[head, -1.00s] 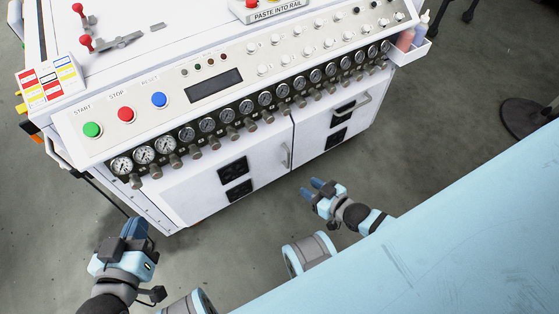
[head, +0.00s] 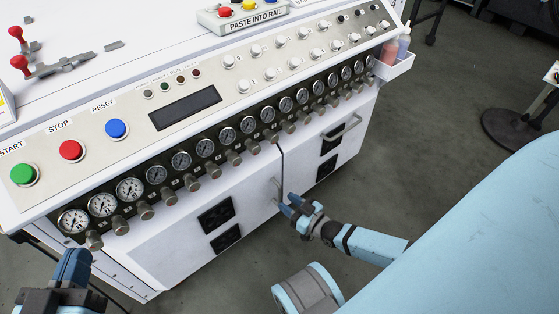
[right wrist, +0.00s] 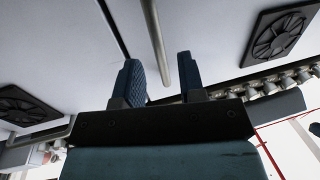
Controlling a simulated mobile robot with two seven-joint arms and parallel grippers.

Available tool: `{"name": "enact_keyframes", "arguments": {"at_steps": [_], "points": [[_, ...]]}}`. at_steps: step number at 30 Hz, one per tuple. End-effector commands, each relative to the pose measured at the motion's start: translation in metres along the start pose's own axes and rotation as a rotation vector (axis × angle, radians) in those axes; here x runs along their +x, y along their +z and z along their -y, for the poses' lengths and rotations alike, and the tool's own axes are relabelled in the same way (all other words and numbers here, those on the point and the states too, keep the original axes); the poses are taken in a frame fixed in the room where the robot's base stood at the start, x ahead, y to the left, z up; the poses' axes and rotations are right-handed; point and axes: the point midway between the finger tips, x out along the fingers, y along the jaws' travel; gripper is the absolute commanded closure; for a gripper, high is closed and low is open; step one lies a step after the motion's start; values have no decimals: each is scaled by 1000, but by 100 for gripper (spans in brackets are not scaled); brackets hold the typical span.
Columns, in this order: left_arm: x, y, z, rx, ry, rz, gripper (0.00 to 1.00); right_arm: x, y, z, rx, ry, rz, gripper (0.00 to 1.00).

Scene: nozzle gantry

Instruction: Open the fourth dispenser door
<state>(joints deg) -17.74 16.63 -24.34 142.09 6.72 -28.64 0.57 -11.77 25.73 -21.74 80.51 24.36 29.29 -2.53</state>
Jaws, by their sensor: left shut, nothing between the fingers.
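The white cabinet front has a left door (head: 175,235) and a right door (head: 315,150), split by a dark vertical gap. A slim vertical handle (head: 276,187) stands beside the gap, and a second handle (head: 344,127) is on the right door. My right gripper (head: 287,204) is open just in front of the vertical handle. In the right wrist view, the handle bar (right wrist: 157,42) runs between the two separated fingers (right wrist: 160,75); contact cannot be told. My left gripper (head: 73,266) is shut and empty at the lower left, below the gauges. No door reads "fourth".
A row of gauges with knobs (head: 228,136) overhangs the doors. Above it are green, red and blue buttons (head: 70,151) and a dark display (head: 185,108). Black vents (head: 216,214) sit on the doors. A bottle tray (head: 396,68) sticks out at the right corner. Floor is clear in front.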

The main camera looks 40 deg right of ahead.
Motion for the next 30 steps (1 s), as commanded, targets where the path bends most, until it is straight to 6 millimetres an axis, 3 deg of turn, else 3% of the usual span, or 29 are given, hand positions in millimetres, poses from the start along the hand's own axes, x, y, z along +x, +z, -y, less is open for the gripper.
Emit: {"name": "enact_keyframes", "arguments": {"at_steps": [3, 7, 18, 19, 24, 30], "points": [[2, 2, 4, 46, -3, -28, 100, 20, 2, 0, 0, -1, -2, 63], [3, 0, 6, 79, -5, -44, 100, 33, 2, 0, 0, -1, 0, 63], [4, -2, 8, 100, -4, -53, 100, 39, 0, 0, 0, -1, 2, 63], [3, -2, 8, 99, -4, -53, 100, 39, 0, 0, 0, -1, 2, 66], [3, -3, 7, 97, -5, -53, 100, 39, 0, 0, 0, -1, 2, 100], [3, -3, 7, 96, -5, -54, 100, 38, 0, 0, 0, -1, 2, 100]]}}
